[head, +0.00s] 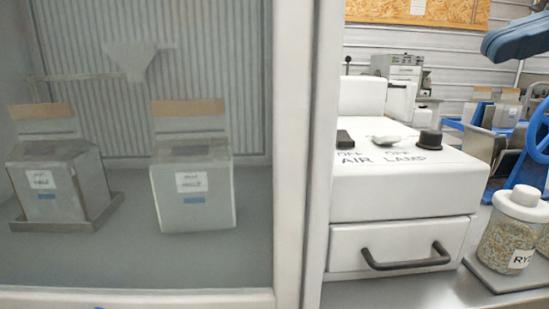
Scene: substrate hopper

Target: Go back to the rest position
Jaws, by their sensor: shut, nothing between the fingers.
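My gripper does not show in the head view. A dark blue rounded part (517,38) reaches in at the top right edge; I cannot tell whether it belongs to my arm. A white cabinet (400,190) stands in the middle, with a switch and knobs on top marked AIR and LAMP. Its drawer (400,245) with a black handle is shut. To its right a jar of grain (513,240) with a white lid stands upright on a grey base, its label partly cut off.
At the left, behind a pane with a pale frame (306,150), two grey labelled boxes (45,187) (192,205) stand on a grey surface; the left one sits in a tray. A blue spoked wheel (536,145) is at the right edge. Bench space shows before the drawer.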

